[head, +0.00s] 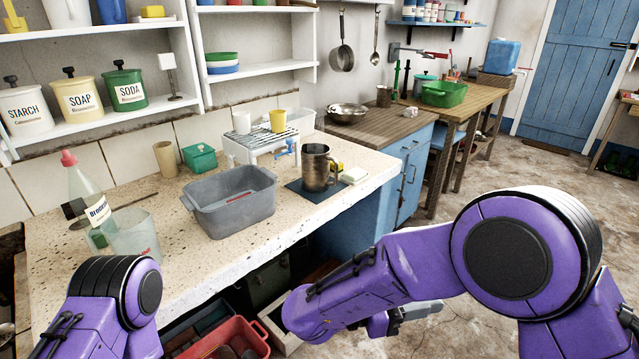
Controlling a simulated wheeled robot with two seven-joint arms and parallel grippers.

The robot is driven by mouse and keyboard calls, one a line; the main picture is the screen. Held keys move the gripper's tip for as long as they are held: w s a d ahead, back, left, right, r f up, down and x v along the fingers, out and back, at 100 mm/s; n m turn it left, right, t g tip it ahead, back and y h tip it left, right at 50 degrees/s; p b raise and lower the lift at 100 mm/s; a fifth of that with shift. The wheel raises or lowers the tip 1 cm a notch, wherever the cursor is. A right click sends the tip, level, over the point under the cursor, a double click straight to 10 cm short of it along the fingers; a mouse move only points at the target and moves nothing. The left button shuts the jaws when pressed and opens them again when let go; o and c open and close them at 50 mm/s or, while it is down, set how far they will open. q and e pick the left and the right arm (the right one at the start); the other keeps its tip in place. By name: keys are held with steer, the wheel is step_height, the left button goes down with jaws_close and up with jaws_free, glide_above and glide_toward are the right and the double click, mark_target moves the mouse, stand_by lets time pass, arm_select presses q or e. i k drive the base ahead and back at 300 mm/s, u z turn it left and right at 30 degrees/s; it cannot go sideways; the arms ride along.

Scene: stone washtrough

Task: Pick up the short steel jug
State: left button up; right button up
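A steel jug (318,168) with a handle on its right side stands upright on a dark mat (303,193) near the front edge of the stone counter. Nothing is holding it. A smaller metal cup (384,97) stands farther back on the wooden worktop. My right arm crosses the lower right of the head view; grey parts of what seems to be my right gripper (418,310) show below the forearm, apart from the jug and lower than the counter. Its fingers are mostly hidden. Only my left arm's purple link shows at the lower left; the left gripper is out of view.
A grey basin (230,202) stands left of the jug. A white rack (262,145) with a yellow cup (278,121) is behind it, and a pale sponge or soap block (354,176) lies to its right. A red crate (222,343) sits below the counter.

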mark_target(314, 169)
steer(key=z, duration=1.45)
steer(key=i, duration=1.15)
steer(key=u, duration=2.75)
steer(key=i, duration=0.5)
steer(key=u, duration=0.05)
